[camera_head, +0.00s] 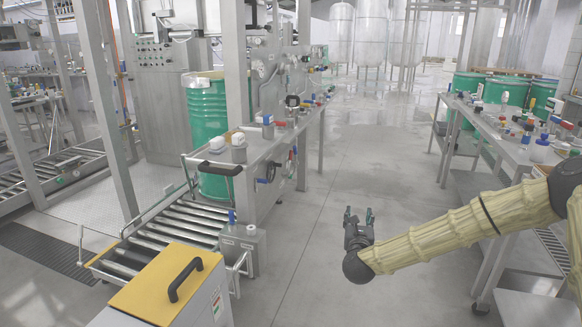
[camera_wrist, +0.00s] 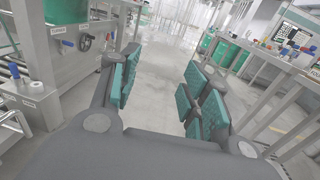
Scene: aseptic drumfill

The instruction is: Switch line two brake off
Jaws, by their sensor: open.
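A grey control box (camera_head: 240,247) stands at the right side of the roller conveyor (camera_head: 178,225), with a small blue lever or knob (camera_head: 232,216) upright on top. I cannot read its label, so I cannot tell whether it is the line two brake. What appears to be the same box shows at the left of the wrist view (camera_wrist: 38,104), with the blue part (camera_wrist: 14,72) on it. My gripper (camera_head: 358,215) is open and empty over the aisle, to the right of the box and apart from it. Its teal finger pads (camera_wrist: 160,85) are spread in the wrist view.
A yellow-topped cabinet (camera_head: 163,284) with a black handle stands at the front left. A steel bench (camera_head: 262,148) with valves and gauges is behind the conveyor, beside a green drum (camera_head: 207,115). Another bench (camera_head: 487,118) lines the right. The aisle floor (camera_head: 345,165) between is clear.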

